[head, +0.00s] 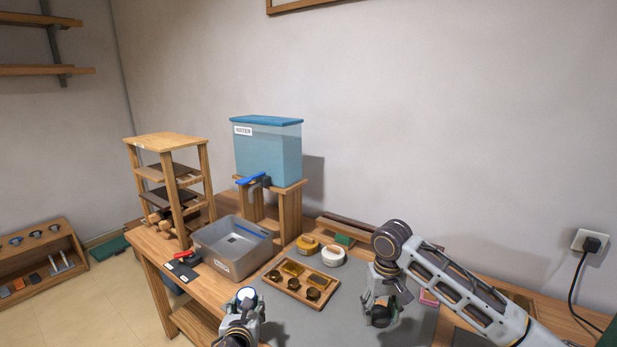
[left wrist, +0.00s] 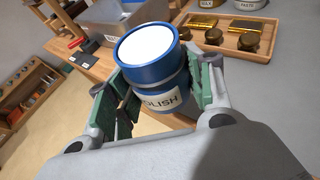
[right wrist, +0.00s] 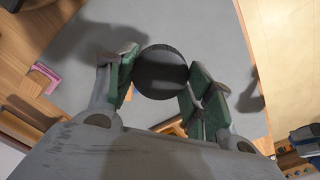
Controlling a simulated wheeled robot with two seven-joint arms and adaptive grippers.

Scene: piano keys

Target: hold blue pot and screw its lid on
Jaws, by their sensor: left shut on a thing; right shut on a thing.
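The blue pot (left wrist: 155,84), labelled "POLISH", is between the green finger pads of my left gripper (head: 246,302). It is a little tilted in the left wrist view, with a white round face inside its blue rim. In the head view only a small part of the pot (head: 246,293) shows. My right gripper (head: 383,312) is above the grey mat, to the right of the left one and apart from it. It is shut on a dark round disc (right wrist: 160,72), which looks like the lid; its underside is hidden.
A wooden tray (head: 272,284) with dark knobs and yellow pieces lies between and behind the grippers. A yellow pot (head: 308,245) and a white pot (head: 333,256) stand behind it. A grey bin (head: 232,262) and water tank (head: 268,155) are farther left. A pink block (head: 429,298) lies right.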

